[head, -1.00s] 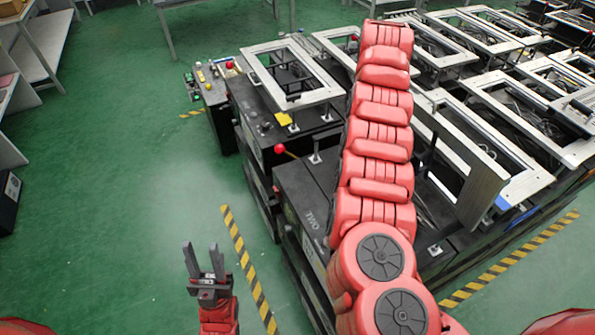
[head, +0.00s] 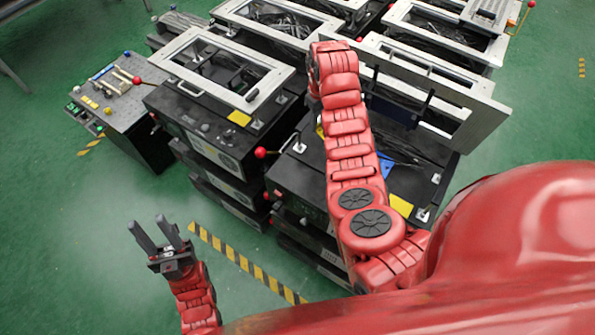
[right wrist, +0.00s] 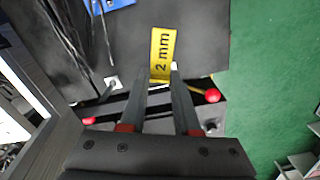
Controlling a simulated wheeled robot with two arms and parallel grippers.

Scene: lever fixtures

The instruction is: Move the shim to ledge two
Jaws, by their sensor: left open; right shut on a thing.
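A yellow shim marked "2 mm" (right wrist: 163,55) is between the fingertips of my right gripper (right wrist: 160,82) in the right wrist view, above a dark surface. In the head view my right arm reaches over the near black fixture (head: 296,178), and its gripper is hidden behind the arm. A small yellow patch (head: 320,131) shows at the arm's left edge; I cannot tell if it is the shim. I cannot pick out which ledge is two now. My left gripper (head: 162,232) is open and empty above the green floor at the lower left.
A red-knobbed lever (head: 260,153) is on the near fixture's left side. Another fixture with a white frame (head: 222,68) and yellow plate (head: 239,118) stands beyond. A blue piece (head: 386,165) and yellow plate (head: 401,206) lie right of my arm. Open floor is at left.

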